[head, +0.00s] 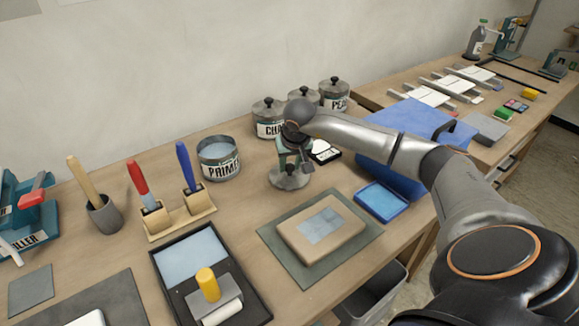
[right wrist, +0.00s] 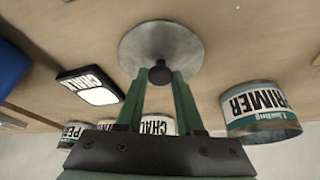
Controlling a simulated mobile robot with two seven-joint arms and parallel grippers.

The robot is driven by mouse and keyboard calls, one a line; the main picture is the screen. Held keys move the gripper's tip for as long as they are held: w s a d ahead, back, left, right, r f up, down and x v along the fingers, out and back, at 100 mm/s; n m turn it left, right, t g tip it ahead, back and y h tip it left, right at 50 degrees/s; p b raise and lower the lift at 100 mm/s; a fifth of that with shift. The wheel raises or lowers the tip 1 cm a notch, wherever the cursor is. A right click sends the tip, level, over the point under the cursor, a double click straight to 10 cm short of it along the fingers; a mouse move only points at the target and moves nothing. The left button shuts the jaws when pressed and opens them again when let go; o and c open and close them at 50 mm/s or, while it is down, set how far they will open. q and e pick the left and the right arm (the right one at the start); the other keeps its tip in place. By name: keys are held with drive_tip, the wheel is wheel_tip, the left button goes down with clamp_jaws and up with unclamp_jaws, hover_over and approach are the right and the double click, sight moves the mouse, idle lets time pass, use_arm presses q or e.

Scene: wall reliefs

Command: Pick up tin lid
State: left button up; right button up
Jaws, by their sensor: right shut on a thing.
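The tin lid (head: 290,178) is a round grey metal disc with a dark knob. It also shows in the right wrist view (right wrist: 160,42), with the knob between the green fingers. My right gripper (head: 289,163) points down over the lid and is shut on its knob; it also shows in the right wrist view (right wrist: 160,76). I cannot tell whether the lid touches the bench or is just above it. The open primer tin (head: 219,172) stands to the left of the lid, with pale blue paint inside; it shows too in the right wrist view (right wrist: 258,118). My left gripper is not in view.
Lidded canisters (head: 268,128) stand behind the gripper by the wall. A blue box (head: 410,140) and blue tray (head: 381,201) lie to the right. A block on a mat (head: 318,229) lies in front. A brush holder (head: 180,219) and roller tray (head: 185,255) are left.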

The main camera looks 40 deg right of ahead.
clamp_jaws()
drive_tip(key=shift+r, duration=0.1)
